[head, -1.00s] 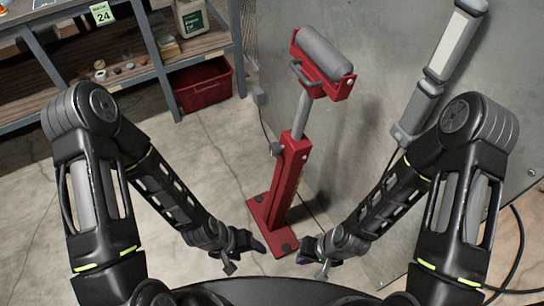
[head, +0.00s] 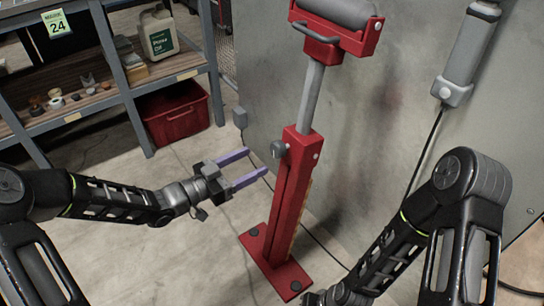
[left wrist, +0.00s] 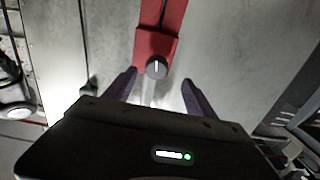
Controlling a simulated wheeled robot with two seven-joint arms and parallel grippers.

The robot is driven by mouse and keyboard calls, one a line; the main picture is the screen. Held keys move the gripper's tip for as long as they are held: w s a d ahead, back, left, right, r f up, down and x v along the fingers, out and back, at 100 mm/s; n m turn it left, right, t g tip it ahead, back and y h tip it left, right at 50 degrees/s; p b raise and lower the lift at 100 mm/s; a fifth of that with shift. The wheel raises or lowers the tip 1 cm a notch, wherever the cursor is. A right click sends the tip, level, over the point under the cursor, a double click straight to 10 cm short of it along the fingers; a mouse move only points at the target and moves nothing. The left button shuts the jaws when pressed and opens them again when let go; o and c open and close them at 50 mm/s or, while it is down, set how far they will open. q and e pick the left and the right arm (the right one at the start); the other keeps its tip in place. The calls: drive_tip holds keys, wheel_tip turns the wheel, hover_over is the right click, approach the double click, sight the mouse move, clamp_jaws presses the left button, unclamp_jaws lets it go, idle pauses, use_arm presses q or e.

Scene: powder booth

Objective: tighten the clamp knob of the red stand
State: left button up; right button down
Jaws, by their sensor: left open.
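The red stand (head: 291,200) stands upright on its flat red base plate, with a grey post and a grey roller at its top. Its dark round clamp knob (head: 279,149) sits on the left side of the red column near its top. In the left wrist view the clamp knob (left wrist: 156,67) faces the camera, with a pale line on its face. My left gripper (head: 256,164) is open and empty, its purple fingers pointing at the column just left of and below the knob, apart from it. In the left wrist view the knob lies ahead, between the fingertips. My right gripper is out of view.
Floor left of the stand is clear.

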sight(274, 152)
use_arm(q)
drive_tip(key=shift+s+d+r, duration=0.15)
drive_tip(key=shift+r, duration=0.05)
drive_tip(key=shift+d, duration=0.1)
drive_tip(key=b+x, duration=0.2)
drive_tip(key=x, duration=0.5)
drive_tip(key=shift+w+d, duration=0.25)
drive_tip(key=c, duration=1.4)
